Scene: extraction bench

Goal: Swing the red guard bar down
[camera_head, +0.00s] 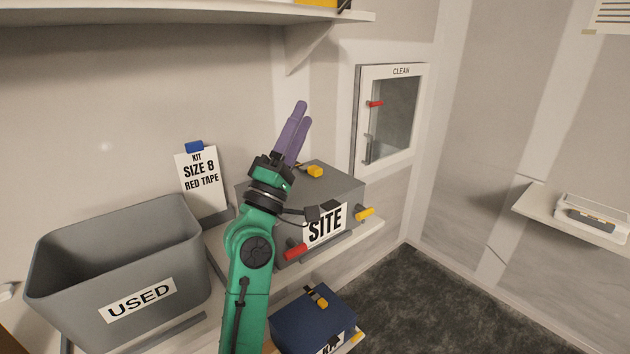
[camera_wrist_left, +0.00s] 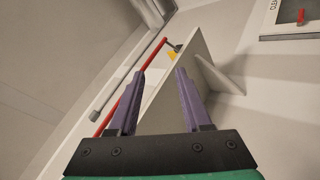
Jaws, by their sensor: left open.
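The red guard bar (camera_wrist_left: 156,53) shows in the left wrist view as a long thin red rod. It runs slantwise past the edge of a pale shelf (camera_wrist_left: 165,108), and its lower part passes behind my left finger. I do not make the bar out in the head view. My left gripper (camera_head: 304,112) points up and away in the head view, below the high wall shelf. Its two purple fingers are apart and empty, and they also show in the left wrist view (camera_wrist_left: 160,73). The bar looks beyond the fingertips, not held. My right gripper is not in view.
The high shelf (camera_head: 180,15) overhangs the bench. A grey box marked SITE (camera_head: 345,187) stands behind my left arm. A grey bin marked USED (camera_head: 75,290) is at left. A wall cabinet marked CLEAN (camera_head: 358,125) is at right. A blue box (camera_head: 290,318) sits below.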

